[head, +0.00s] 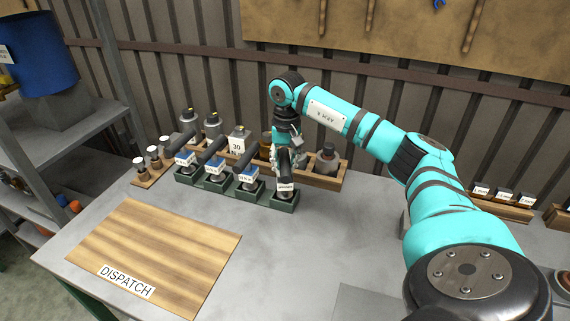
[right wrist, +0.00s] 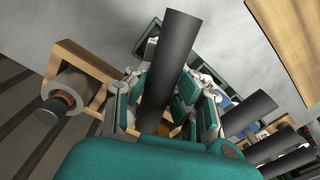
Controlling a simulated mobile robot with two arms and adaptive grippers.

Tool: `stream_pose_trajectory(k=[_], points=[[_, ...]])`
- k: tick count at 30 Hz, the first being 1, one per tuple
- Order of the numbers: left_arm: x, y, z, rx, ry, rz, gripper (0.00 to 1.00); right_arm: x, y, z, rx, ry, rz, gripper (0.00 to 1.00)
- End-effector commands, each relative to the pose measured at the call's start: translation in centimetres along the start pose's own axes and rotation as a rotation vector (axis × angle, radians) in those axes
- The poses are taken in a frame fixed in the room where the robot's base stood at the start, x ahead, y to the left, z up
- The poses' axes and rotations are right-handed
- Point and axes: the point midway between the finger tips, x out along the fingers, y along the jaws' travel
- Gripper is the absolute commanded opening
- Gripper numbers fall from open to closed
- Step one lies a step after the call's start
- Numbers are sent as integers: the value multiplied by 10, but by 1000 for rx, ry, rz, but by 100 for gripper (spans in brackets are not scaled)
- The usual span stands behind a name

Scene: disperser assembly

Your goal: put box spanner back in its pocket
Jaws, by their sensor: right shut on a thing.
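My right gripper (head: 286,160) points down over the right end of a row of green pockets. It is shut on the box spanner, whose dark cylindrical handle (right wrist: 168,70) stands between the fingers in the right wrist view. In the head view a pale label shows below the fingers, at the rightmost green pocket (head: 284,205). The spanner's lower end looks to be at or inside that pocket's mouth; I cannot tell how deep. My left gripper is not in view.
Several dark-handled tools (head: 212,150) stand in the other pockets, close on the left. Behind is a wooden rack (head: 325,180) with bottles (head: 327,158). A wooden dispatch board (head: 150,250) lies at the front left. The grey table (head: 320,250) is clear in front.

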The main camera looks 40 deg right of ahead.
Motion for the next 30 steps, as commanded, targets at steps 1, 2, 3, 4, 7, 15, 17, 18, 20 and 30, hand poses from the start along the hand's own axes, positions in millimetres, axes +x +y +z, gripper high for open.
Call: stream_pose_trajectory(k=[1, 2, 3, 4, 7, 15, 17, 18, 20, 30], points=[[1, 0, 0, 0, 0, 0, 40, 1, 0, 0, 0, 2, -2, 0], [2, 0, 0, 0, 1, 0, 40, 2, 0, 0, 0, 1, -2, 0], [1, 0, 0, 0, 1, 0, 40, 2, 0, 0, 0, 0, 0, 23], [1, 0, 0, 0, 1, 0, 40, 2, 0, 0, 0, 0, 0, 27], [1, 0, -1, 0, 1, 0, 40, 2, 0, 0, 0, 0, 1, 40], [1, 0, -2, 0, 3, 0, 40, 2, 0, 0, 1, 0, 1, 44], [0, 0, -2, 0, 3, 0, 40, 0, 0, 0, 0, 0, 0, 44], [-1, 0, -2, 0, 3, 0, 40, -3, 0, 0, 1, 1, -1, 44], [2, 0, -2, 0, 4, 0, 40, -8, 0, -1, 1, 2, -2, 44], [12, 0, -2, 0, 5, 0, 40, -78, -1, -1, 0, 4, -4, 44]])
